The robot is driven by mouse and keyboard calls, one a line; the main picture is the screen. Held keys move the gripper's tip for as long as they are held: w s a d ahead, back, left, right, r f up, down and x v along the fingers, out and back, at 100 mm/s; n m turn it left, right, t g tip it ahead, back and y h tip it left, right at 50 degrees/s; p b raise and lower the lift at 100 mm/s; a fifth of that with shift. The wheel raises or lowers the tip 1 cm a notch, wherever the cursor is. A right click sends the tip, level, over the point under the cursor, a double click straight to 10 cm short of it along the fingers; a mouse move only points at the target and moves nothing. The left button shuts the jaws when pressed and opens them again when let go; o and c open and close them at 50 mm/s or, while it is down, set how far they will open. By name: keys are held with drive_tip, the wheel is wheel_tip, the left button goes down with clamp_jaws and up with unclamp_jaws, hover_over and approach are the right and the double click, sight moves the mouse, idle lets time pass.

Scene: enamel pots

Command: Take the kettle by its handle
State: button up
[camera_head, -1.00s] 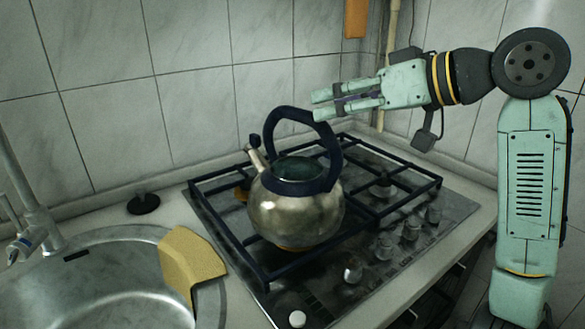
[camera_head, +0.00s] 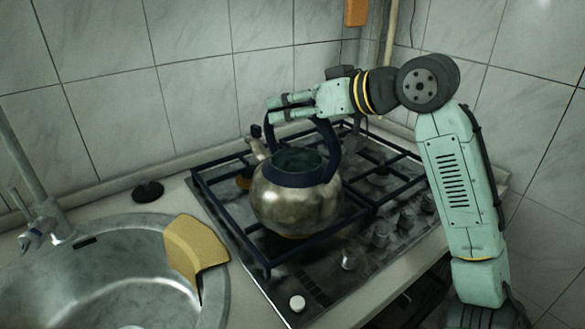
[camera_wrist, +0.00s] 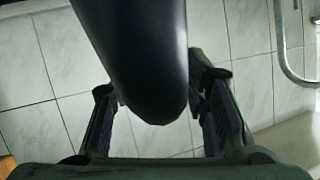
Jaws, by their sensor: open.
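In the wrist view, the handle (camera_wrist: 140,60) shows as a thick dark bar reaching down between my two spread fingers (camera_wrist: 160,128). Gaps show on both sides of the bar near the fingers.
The black stove grate (camera_head: 225,218) surrounds the kettle, with several knobs at the stove's front right. A steel sink (camera_head: 100,290) with a yellow cloth (camera_head: 192,248) on its edge and a tap (camera_head: 38,215) lie to the left. Tiled walls stand behind.

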clamp_jaws()
idle(0.4)
idle(0.5)
drive_tip(key=shift+r, duration=0.1)
